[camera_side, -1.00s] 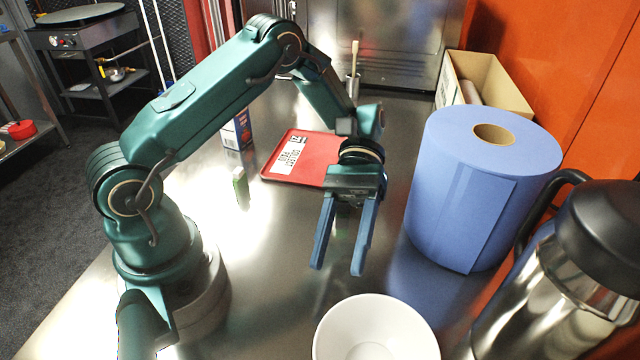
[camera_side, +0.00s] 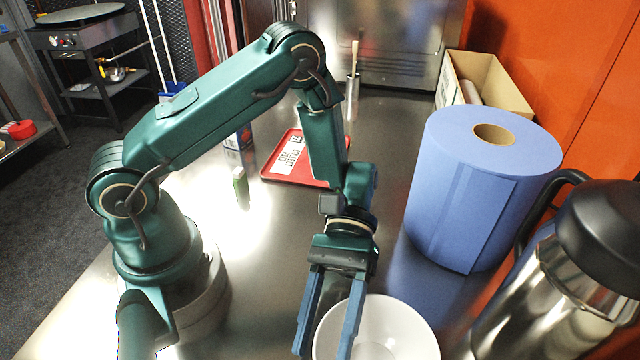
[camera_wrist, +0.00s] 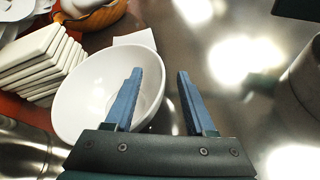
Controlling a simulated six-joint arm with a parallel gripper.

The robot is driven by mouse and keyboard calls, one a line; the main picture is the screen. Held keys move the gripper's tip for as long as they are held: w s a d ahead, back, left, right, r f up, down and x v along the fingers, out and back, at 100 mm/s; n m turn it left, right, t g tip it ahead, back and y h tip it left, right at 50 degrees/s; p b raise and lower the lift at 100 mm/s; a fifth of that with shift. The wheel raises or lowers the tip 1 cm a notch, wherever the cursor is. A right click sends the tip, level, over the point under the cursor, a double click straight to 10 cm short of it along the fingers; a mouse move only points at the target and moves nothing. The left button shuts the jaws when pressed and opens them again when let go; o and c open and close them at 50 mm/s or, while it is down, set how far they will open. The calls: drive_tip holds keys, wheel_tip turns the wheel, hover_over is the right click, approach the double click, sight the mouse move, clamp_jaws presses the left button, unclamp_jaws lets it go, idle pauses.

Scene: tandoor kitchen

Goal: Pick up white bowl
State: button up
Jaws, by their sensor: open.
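The white bowl (camera_side: 398,326) stands upright on the steel counter at the bottom of the side view, partly cut off by the frame edge. My gripper (camera_side: 322,352) is open, with its blue fingers pointing down at the bowl's left side and hiding part of it. In the wrist view, the bowl (camera_wrist: 88,92) is left of centre and looks empty. There, one finger of my gripper (camera_wrist: 160,75) overlaps the bowl's right part and the other is over bare counter to the right. The bowl's near-right rim lies between the fingers; contact cannot be told.
A large blue paper roll (camera_side: 462,200) and a steel flask (camera_side: 560,285) stand right of the bowl. White tiles or plates (camera_wrist: 40,60) lean beyond the bowl. Counter left of the bowl is clear.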

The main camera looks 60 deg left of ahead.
drive_tip(key=shift+c, duration=0.3)
clamp_jaws()
idle(1.1)
